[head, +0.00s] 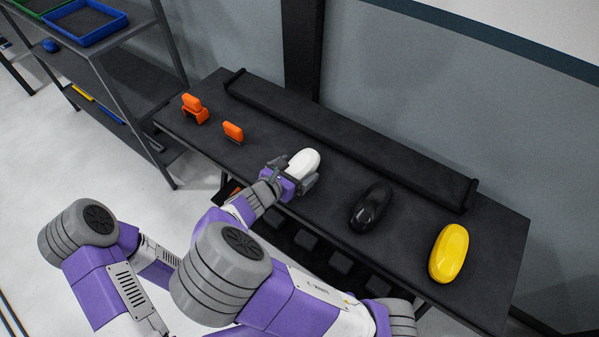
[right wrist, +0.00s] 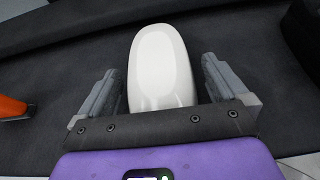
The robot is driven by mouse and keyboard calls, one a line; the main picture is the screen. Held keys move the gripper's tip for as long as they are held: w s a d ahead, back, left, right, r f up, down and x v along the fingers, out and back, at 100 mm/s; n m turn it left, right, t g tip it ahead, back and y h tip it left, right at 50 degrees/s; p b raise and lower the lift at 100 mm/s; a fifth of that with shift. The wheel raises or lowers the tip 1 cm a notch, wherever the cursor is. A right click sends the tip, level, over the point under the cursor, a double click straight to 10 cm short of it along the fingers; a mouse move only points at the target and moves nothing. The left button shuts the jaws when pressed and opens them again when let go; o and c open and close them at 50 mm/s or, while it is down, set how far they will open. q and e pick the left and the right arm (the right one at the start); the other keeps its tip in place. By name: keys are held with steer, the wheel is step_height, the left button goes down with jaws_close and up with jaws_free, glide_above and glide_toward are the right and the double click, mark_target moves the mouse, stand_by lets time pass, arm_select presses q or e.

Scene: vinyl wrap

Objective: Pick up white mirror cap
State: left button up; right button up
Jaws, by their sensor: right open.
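The white mirror cap (head: 304,161) lies on the dark table, between the orange pieces and the black mirror cap. My right gripper (head: 299,176) is at its near end, with one finger on each side. In the right wrist view the white cap (right wrist: 160,65) extends between the two open fingers of the gripper (right wrist: 158,90), with a gap visible on both sides. The cap's near end is hidden by the gripper's body. My left gripper is not in view.
A black mirror cap (head: 370,207) and a yellow mirror cap (head: 449,253) lie to the right on the table (head: 400,262). Two orange pieces (head: 195,109) (head: 233,132) lie to the left. A long black raised bar (head: 345,137) runs behind. A shelf with trays (head: 85,23) stands at the left.

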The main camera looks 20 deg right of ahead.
steer(key=shift+w+d, duration=0.1)
steer(key=c, duration=1.1)
